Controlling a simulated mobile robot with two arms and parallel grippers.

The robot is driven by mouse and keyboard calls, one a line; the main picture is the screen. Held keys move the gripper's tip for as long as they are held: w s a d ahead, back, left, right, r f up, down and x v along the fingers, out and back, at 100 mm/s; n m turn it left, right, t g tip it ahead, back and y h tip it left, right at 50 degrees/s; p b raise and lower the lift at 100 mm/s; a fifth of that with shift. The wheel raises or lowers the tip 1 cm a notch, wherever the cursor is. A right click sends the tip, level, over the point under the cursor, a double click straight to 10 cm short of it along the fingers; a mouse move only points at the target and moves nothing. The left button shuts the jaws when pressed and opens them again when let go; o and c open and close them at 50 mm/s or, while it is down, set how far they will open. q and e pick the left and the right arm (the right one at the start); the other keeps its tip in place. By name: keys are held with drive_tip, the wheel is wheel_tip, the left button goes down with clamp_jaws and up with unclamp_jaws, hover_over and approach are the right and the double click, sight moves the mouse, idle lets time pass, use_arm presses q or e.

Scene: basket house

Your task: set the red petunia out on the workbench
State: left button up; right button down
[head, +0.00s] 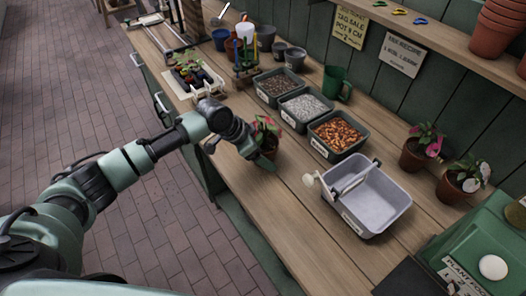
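A potted plant with green leaves and red blooms (268,127), seemingly the red petunia, is at the near side of the workbench (235,175), in front of the labelled bins. Its pot is brown and partly hidden. My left gripper (262,155) is right at this pot, with a green finger showing in front of it. Whether the fingers press on the pot, and whether the pot rests on the wood, I cannot tell. My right gripper is not in view.
Three bins (338,137) of loose material stand behind the plant. A grey handled basket (370,197) stands to its right. Two potted flowers (420,150) and a green box (480,245) are further right.

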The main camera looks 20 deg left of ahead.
use_arm(q)
drive_tip(key=shift+f, duration=0.15)
drive_tip(key=o, duration=1.5)
drive_tip(key=shift+a+r, duration=0.2)
drive_tip(key=shift+r, duration=0.15)
drive_tip(key=b+v, duration=0.1)
drive_tip(key=v, duration=1)
drive_tip(key=shift+s+r+b, duration=0.2)
drive_tip(key=shift+b, duration=0.15)
